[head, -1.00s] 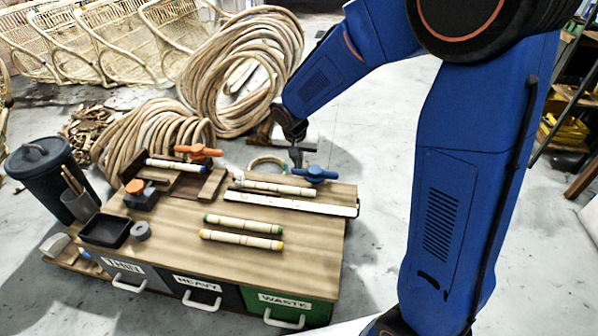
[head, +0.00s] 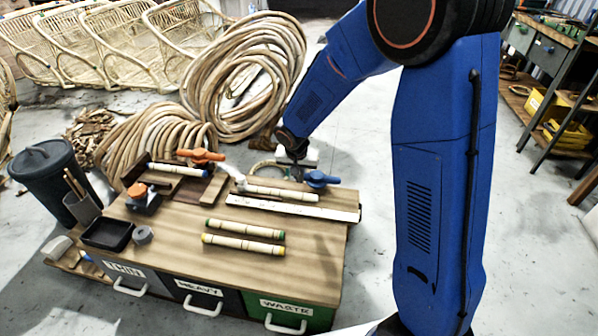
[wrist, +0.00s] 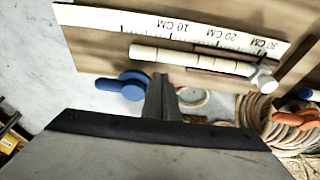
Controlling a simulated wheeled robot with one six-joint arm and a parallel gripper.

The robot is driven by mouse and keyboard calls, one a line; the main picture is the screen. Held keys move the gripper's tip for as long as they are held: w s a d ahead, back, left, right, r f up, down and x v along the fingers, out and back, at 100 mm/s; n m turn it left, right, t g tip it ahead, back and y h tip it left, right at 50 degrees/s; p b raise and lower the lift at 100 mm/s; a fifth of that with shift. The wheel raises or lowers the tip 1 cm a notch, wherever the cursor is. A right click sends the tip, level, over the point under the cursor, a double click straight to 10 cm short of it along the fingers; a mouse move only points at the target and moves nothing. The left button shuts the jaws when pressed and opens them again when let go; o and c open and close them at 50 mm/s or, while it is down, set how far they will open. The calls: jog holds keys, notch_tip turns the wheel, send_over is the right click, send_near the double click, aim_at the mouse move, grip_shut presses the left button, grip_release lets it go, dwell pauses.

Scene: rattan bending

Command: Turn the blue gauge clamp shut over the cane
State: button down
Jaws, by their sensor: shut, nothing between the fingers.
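The blue gauge clamp (head: 320,179) is at the back right of the bench, beside the right end of a pale cane (head: 281,193). In the wrist view the clamp's blue lever (wrist: 124,84) points left, apart from the cane (wrist: 190,60) and not across it. The cane lies along the white ruler strip (head: 292,209), which also shows in the wrist view (wrist: 100,17). My gripper (wrist: 162,92) is shut and empty, between the blue lever and a pale ring.
An orange clamp (head: 202,156) stands left, near another cane (head: 178,170). Two canes (head: 245,229) lie on the open bench top. A black tray (head: 107,232) and an orange-topped device (head: 142,197) are at the left. Coiled rattan (head: 160,140) is behind the bench.

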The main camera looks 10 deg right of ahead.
aim_at(317, 181)
jog(key=x, duration=0.4)
jog(key=shift+f, duration=0.15)
jog(key=shift+w+d+f, duration=0.1)
jog(key=shift+w+d, duration=0.15)
jog(key=shift+w, duration=0.35)
jog(key=shift+w+d+f, duration=0.1)
jog(key=shift+w+d, duration=0.1)
jog(key=shift+w, duration=0.4)
jog(key=shift+w+d+f, duration=0.1)
jog(key=shift+w+d, duration=0.15)
jog(key=shift+w, duration=0.35)
jog(key=shift+w, duration=0.1)
